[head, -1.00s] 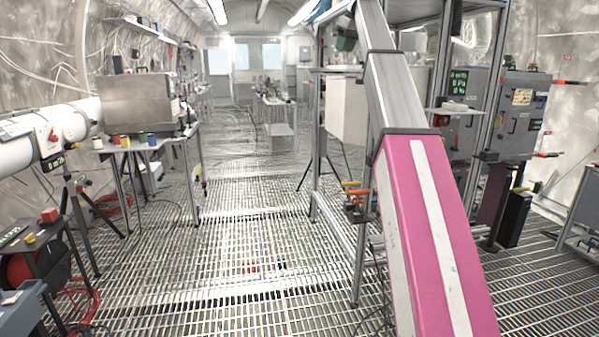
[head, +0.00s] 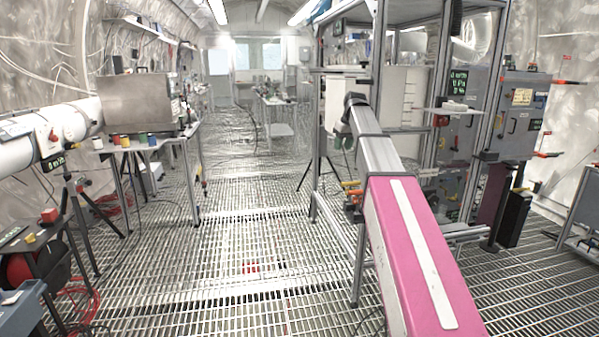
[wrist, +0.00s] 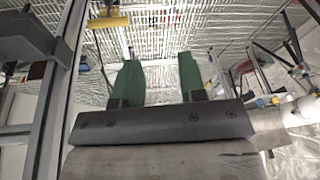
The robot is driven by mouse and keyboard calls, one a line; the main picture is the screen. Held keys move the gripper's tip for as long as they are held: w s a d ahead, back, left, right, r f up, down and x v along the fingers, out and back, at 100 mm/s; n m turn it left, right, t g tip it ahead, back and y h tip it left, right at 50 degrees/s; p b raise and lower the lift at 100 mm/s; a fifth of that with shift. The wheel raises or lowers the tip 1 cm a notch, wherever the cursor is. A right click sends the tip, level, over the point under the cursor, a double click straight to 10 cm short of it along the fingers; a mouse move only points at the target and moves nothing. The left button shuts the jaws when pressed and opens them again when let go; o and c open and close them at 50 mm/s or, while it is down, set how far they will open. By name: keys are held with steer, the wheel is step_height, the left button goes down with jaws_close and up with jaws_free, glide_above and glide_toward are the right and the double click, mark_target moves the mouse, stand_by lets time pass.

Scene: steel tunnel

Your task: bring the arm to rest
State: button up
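My gripper (wrist: 158,60) shows in the wrist view as two green fingers on a dark grey bar. The fingers are spread well apart with nothing between them, only grating far behind. In the head view my pink and grey arm reaches up from the lower right. Its far end is in front of the metal frame (head: 375,100) and a white box (head: 340,90).
The metal frame rises close around my arm. A grey cabinet (head: 522,115) stands at the right. A workbench (head: 150,145) and a white pipe (head: 70,122) are on the left.

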steer(key=s+f+m, duration=0.1)
steer(key=s+f, duration=0.6)
steer(key=f, duration=0.5)
steer(key=s+d+f+m+g+h, duration=0.1)
steer(key=s+f, duration=0.6)
steer(key=f, duration=0.4)
steer(key=s+f+m, duration=0.1)
steer(key=s+f, duration=0.6)
steer(key=f, duration=0.5)
steer(key=s+f+m+g+h, duration=0.1)
steer(key=s+f, duration=0.8)
steer(key=s, duration=0.3)
steer(key=shift+s+d+m, duration=0.15)
steer(key=shift+d+m, duration=0.15)
steer(key=shift+d, duration=0.1)
